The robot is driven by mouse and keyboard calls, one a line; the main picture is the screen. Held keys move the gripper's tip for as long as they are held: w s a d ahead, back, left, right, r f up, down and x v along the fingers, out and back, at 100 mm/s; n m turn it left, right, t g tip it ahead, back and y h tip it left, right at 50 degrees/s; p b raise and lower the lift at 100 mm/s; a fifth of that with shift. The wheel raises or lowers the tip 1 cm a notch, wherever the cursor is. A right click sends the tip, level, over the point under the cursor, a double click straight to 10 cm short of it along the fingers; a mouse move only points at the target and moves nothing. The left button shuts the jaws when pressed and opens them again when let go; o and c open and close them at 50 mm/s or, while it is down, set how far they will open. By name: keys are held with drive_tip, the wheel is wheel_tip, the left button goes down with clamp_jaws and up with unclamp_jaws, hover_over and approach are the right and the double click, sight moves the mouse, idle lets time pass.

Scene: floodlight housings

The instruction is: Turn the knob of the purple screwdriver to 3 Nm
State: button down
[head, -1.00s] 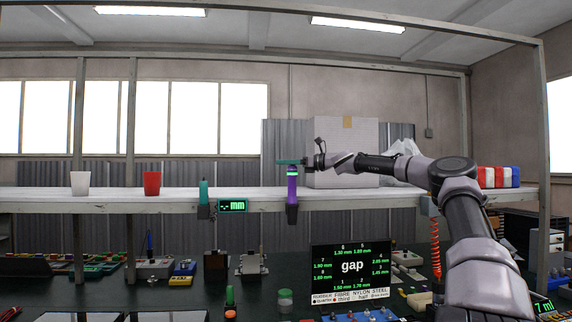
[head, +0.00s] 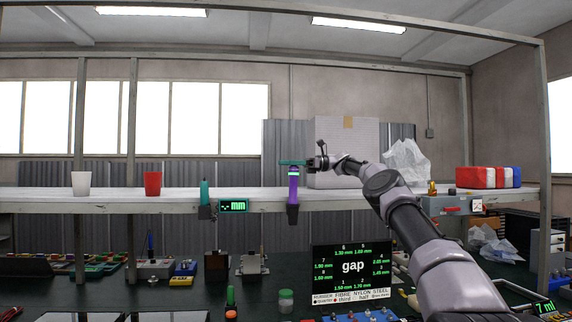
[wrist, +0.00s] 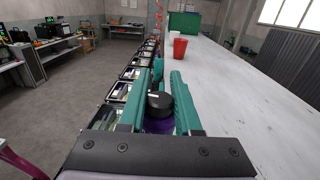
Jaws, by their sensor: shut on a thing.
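The purple screwdriver (head: 293,188) stands upright in a dark holder at the front edge of the shelf, with a lit green band near its top. My gripper (head: 291,162) is at its top end, reaching in from the right. In the wrist view my gripper's teal fingers (wrist: 166,100) are shut on the black knob (wrist: 160,104), with the purple body (wrist: 158,126) just below it. I cannot read any torque value on the screwdriver.
A teal screwdriver (head: 204,192) stands in a holder to the left, beside a small green-lit display (head: 233,206). A red cup (head: 152,183) and a white cup (head: 81,183) stand on the shelf. A large white box (head: 346,150) stands behind my gripper.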

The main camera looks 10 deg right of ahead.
drive_tip(key=shift+s+a+f+n+g, duration=0.25)
drive_tip(key=shift+n+g, duration=0.05)
drive_tip(key=shift+g, duration=0.2)
drive_tip(key=shift+s+r, duration=0.1)
drive_tip(key=shift+r, duration=0.05)
idle(0.3)
drive_tip(key=c, duration=0.6)
unclamp_jaws()
